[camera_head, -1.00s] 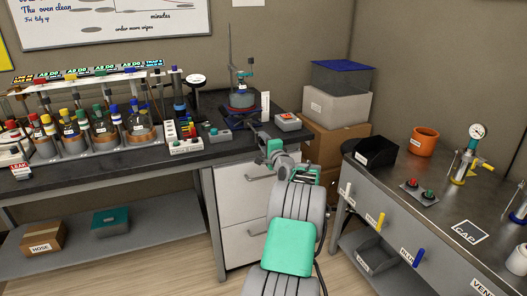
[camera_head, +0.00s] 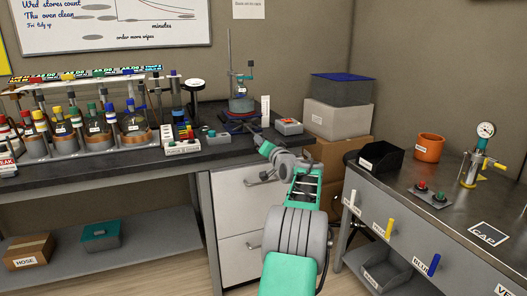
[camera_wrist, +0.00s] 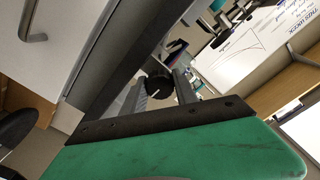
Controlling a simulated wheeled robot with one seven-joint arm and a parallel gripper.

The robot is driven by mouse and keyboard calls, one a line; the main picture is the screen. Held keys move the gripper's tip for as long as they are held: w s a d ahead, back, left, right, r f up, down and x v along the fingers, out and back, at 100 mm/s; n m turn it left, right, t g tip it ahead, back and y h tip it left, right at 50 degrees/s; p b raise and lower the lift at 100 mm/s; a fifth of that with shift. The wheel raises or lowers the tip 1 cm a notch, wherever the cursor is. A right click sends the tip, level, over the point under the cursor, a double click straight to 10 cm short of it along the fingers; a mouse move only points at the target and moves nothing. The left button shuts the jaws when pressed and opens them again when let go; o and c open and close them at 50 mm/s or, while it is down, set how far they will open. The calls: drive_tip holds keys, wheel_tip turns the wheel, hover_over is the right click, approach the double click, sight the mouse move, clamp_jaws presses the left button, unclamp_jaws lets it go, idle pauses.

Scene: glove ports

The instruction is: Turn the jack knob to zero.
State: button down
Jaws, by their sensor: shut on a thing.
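The lab jack (camera_head: 236,126) stands on the dark bench under a flask on a stand (camera_head: 242,103). In the wrist view, a round black knob (camera_wrist: 159,86) with a pale mark line sits between the two grey fingers of my gripper (camera_wrist: 160,92). My gripper is shut on this knob. In the head view, my gripper (camera_head: 264,146) reaches to the bench's front edge, just in front of the jack. The knob is hidden there behind my gripper, and I cannot read any scale on it.
A small box with a red button (camera_head: 289,126) and a white upright card (camera_head: 265,110) stand right of the jack. A grey switch box (camera_head: 216,137) is to its left. Drawers (camera_head: 240,195) lie below. A second bench (camera_head: 450,200) stands at the right.

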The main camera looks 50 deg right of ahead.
drive_tip(key=n+b, duration=0.2)
drive_tip(key=n, duration=0.1)
drive_tip(key=n+b, duration=0.1)
drive_tip(key=shift+f+n, duration=0.3)
drive_tip(key=n+b, duration=0.3)
drive_tip(key=n, duration=0.1)
drive_tip(key=shift+n+b, duration=0.3)
drive_tip(key=n+b, duration=0.2)
drive_tip(key=n, duration=0.2)
drive_tip(key=shift+n, duration=0.3)
drive_tip(key=shift+r+n+b, duration=0.15)
drive_tip(key=shift+n+b, duration=1.05)
drive_tip(key=shift+n, duration=1.1)
drive_tip(key=c, duration=1)
unclamp_jaws()
drive_tip(key=shift+r, duration=0.1)
drive_tip(key=shift+o, duration=0.2)
drive_tip(key=shift+s, duration=0.15)
